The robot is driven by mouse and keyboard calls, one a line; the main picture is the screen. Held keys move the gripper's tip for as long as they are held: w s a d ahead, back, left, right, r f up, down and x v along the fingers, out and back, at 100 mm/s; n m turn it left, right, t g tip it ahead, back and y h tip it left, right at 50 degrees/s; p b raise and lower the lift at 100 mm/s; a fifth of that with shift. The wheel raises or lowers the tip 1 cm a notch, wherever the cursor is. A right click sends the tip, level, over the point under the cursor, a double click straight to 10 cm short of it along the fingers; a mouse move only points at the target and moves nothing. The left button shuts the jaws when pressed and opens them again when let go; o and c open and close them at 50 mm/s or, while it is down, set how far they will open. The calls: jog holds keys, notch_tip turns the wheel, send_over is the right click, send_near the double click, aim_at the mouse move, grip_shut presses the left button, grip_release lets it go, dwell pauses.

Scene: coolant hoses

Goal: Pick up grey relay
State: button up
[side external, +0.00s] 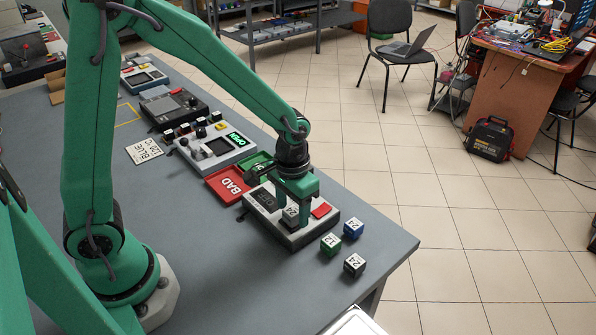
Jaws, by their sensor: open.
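A grey relay (290,214) with a "24" label on top is at the white tester box (294,239). My gripper (295,220) is directly over the box and open, with its green fingers reaching down around the grey relay. The fingers partly cover it, and I cannot tell whether they touch it. A green relay (330,244) marked 12, a blue relay (353,228) marked 24 and a black relay (355,264) marked 24 stand on the table to the right of the box.
A red BAD tray (227,185) and a green tray (256,162) lie just behind the tester, with another device (215,148) beyond them. The grey table (215,270) is clear left of the tester. Its right edge lies close beyond the loose relays.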

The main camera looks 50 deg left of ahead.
aim_at(293, 210)
jog(key=shift+f, duration=0.65)
jog(key=c, duration=1.1)
jog(key=shift+o, duration=0.2)
jog(key=shift+r, duration=0.15)
jog(key=shift+r, duration=0.85)
notch_tip(293, 210, up, 2)
jog(key=shift+r, duration=0.15)
jog(key=s+d+r, duration=0.6)
jog(key=s+d, duration=0.2)
jog(key=shift+d+r, duration=0.3)
jog(key=shift+r, duration=0.1)
